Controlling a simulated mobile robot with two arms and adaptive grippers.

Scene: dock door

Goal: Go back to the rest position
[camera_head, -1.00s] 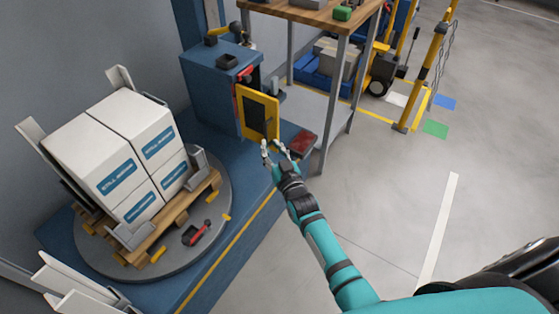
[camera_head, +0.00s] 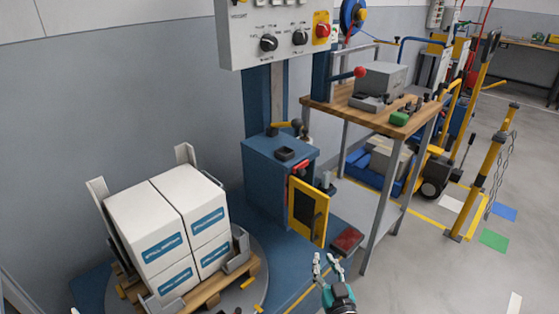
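My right gripper (camera_head: 325,264) is at the bottom of the head view, below the blue cabinet's yellow-framed door. Its fingers are spread apart and nothing is between them. The blue cabinet (camera_head: 267,178) stands in the middle, and its yellow door (camera_head: 307,212) is swung open. The gripper appears apart from the door and from the dark red pedal (camera_head: 347,240) on the floor plate. My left gripper is not in the head view.
White boxes (camera_head: 147,226) sit on a wooden pallet (camera_head: 207,291) on a round turntable at lower left. A control panel (camera_head: 277,33) hangs above the cabinet. A wooden-topped table (camera_head: 352,115) stands behind, with yellow posts (camera_head: 484,185) at right. Grey floor is clear at lower right.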

